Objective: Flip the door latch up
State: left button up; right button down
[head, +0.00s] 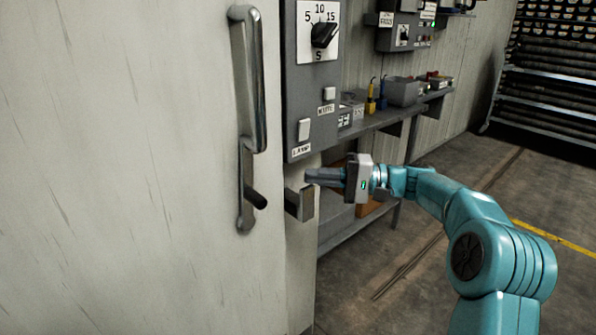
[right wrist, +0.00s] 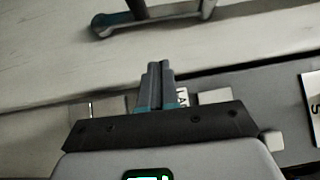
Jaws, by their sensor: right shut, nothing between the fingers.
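The pale door (head: 120,160) fills the left of the head view and carries a long metal handle (head: 250,80). Below the handle, on the same plate, the short dark latch lever (head: 256,199) sticks out to the right, tilted slightly down. A metal catch (head: 300,203) sits on the frame right of it. My right gripper (head: 308,176) is shut and empty, its fingertips pointing left just above the catch, apart from the latch lever. In the right wrist view, the shut fingers (right wrist: 158,70) point toward the door, with the latch lever (right wrist: 137,8) at the top edge. My left gripper is out of view.
A grey control box (head: 313,120) with a dial (head: 324,35) and switches hangs above the right gripper. A shelf (head: 390,115) with small tools runs along the wall behind. A rack of tubes (head: 548,85) stands at the far right. The floor at right is open.

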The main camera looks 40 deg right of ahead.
jog(key=v, duration=0.3)
jog(key=shift+s, duration=0.15)
dwell(0.4)
